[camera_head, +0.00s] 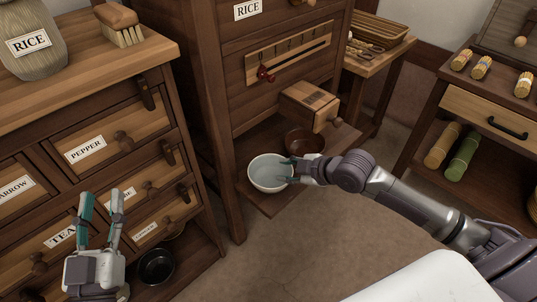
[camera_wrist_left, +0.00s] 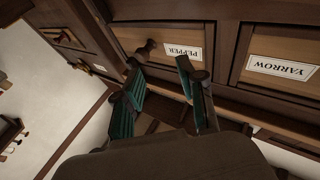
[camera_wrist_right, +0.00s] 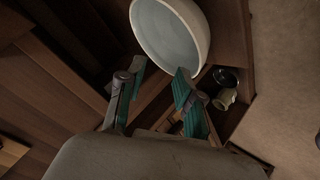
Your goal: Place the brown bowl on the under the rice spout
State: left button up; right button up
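The brown bowl (camera_head: 305,141) sits on the low shelf of the rice cabinet, below the wooden spout box (camera_head: 310,106); my right gripper partly covers it. A white bowl (camera_head: 262,184) with a pale blue inside stands in front of it, near the shelf's edge, and shows large in the right wrist view (camera_wrist_right: 168,35). My right gripper (camera_head: 288,171) is at the white bowl's right rim with its fingers apart; one fingertip overlaps the rim. I cannot tell whether it touches. My left gripper (camera_head: 101,198) is open and empty before the left drawers.
The spice drawer cabinet (camera_head: 150,55) stands at the left, with a brush (camera_head: 120,25) and jar (camera_head: 32,40) on top. A black bowl (camera_head: 157,267) sits low there. A shelf unit (camera_head: 480,110) stands at the right. The floor (camera_head: 300,250) between is clear.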

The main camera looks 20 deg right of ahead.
jog(key=s+a+r+m+t+y, duration=0.1)
jog(key=s+a+r+m+t, duration=0.2)
jog(key=a+r, duration=0.3)
jog(key=s+a+r+m+t+y, duration=0.25)
jog(key=a+r+t, duration=0.2)
jog(key=a, duration=0.25)
jog(key=s+d+r+m+t+h, duration=0.1)
jog(key=s+r+m+t+h, duration=0.2)
jog(key=r, duration=0.6)
jog(key=shift+s+d+m+t, duration=0.25)
jog(key=shift+s+m+t, duration=0.45)
jog(key=shift+m, duration=0.55)
jog(key=shift+g, duration=0.25)
